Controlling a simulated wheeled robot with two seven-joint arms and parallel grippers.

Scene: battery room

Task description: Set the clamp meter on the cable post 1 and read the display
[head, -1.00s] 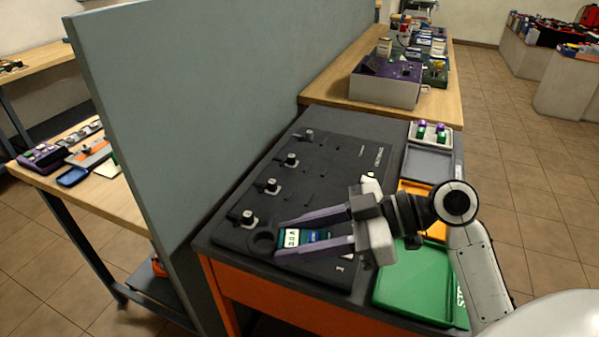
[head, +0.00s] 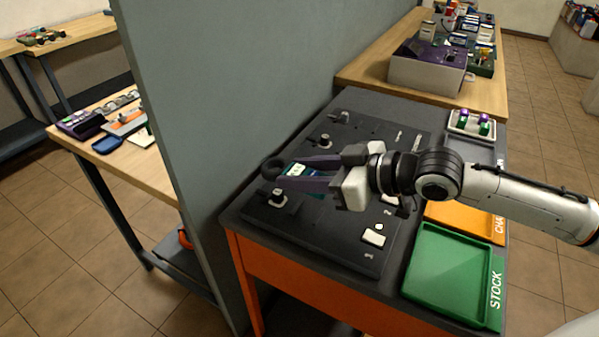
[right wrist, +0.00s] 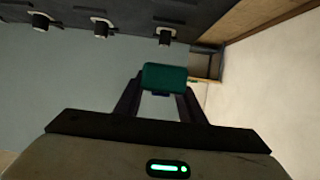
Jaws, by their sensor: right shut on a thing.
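My right gripper (head: 287,171) is shut on the clamp meter (head: 297,169), a teal and dark-blue body with a pale display. The display is too small to read. The meter's black ring jaw (head: 272,167) points left, apparently above the black board. Cable post 1 (head: 278,198), the nearest post, stands just in front of the ring in the head view; the ring does not look to be around it. In the right wrist view the teal meter (right wrist: 165,77) sits between my fingers. My left gripper is not in view.
More posts stand farther back on the board (head: 325,262), including one post (head: 325,140); my gripper hides part of the row. A grey partition (head: 240,80) rises along the left. A green tray (head: 447,272) and an orange tray (head: 460,218) lie on the right.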

